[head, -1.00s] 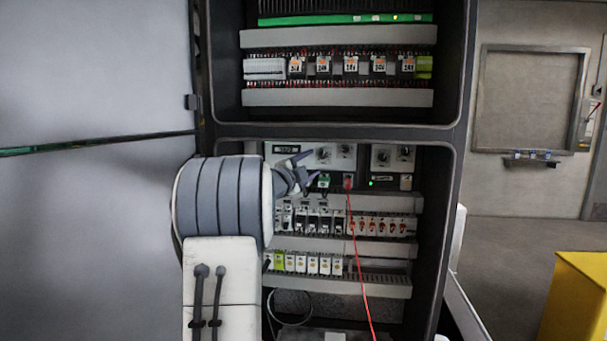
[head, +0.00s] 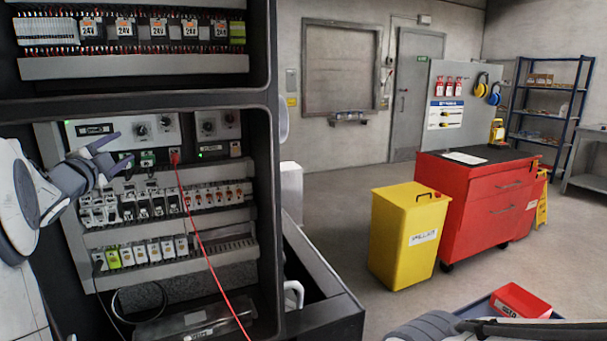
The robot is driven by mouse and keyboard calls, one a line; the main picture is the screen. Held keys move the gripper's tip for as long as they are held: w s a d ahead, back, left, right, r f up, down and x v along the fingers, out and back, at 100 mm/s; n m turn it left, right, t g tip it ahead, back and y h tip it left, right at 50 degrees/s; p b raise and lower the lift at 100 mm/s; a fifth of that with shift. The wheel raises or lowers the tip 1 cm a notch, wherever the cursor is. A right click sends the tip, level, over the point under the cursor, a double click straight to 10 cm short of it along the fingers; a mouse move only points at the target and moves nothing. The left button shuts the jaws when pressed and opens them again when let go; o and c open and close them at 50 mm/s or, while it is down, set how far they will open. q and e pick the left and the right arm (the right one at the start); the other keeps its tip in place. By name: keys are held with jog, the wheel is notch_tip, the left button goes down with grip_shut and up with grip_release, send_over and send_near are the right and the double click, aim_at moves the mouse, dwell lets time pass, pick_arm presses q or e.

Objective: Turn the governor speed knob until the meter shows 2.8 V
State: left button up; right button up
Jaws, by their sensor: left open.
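Two grey control modules sit in the lower bay of the open cabinet. The left one has a small dark display (head: 95,129) and two round knobs, a left knob (head: 141,130) and a right knob (head: 165,122). The right module (head: 219,124) also has two knobs. I cannot tell which is the governor speed knob, and no meter reading is legible. My left gripper (head: 122,147) is open and empty in front of the left module, below and left of its knobs. I cannot tell whether it touches anything. My right gripper is not in view.
Rows of breakers (head: 160,203) and terminals lie beneath. A yellow bin (head: 405,240) and red tool cabinet (head: 480,200) stand right. Floor between cabinet and bin is clear. A red box (head: 520,301) is at bottom right.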

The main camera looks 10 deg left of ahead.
pick_arm(q)
jog(key=w+d+f+n+g+h+p, duration=0.1)
jog(key=w+d+f+n+g+p, duration=0.15)
jog(key=d, duration=0.75)
jog(key=w+d+f+n+g+p, duration=0.1)
jog(key=d+f+n+g, duration=0.15)
jog(key=d, duration=0.65)
jog(key=s+d+f+g+h+p, duration=0.1)
jog(key=s+d+f, duration=0.15)
jog(key=d, duration=0.35)
jog(key=s+d+f+g+h+p, duration=0.1)
jog(key=s+d+f, duration=0.15)
jog(key=d, duration=0.25)
jog(key=s+d+f+n+g+h+p, duration=0.1)
jog(key=s+d+f+g, duration=0.35)
jog(key=s+d, duration=0.35)
jog(key=s+d+f+g+p, duration=0.1)
jog(key=s+d+f+g, duration=0.1)
jog(key=s, duration=0.6)
jog(key=s+d+f+g+p, duration=0.1)
jog(key=s+d+f+g, duration=0.1)
jog(key=s, duration=0.6)
jog(key=s+d+f+g, duration=0.2)
jog(key=s+d+g, duration=0.1)
jog(key=s, duration=0.5)
jog(key=shift+s+d+m+p, duration=0.35)
jog(key=shift+d+m+p, duration=0.05)
jog(key=shift+d, duration=0.15)
jog(key=shift+g, duration=0.25)
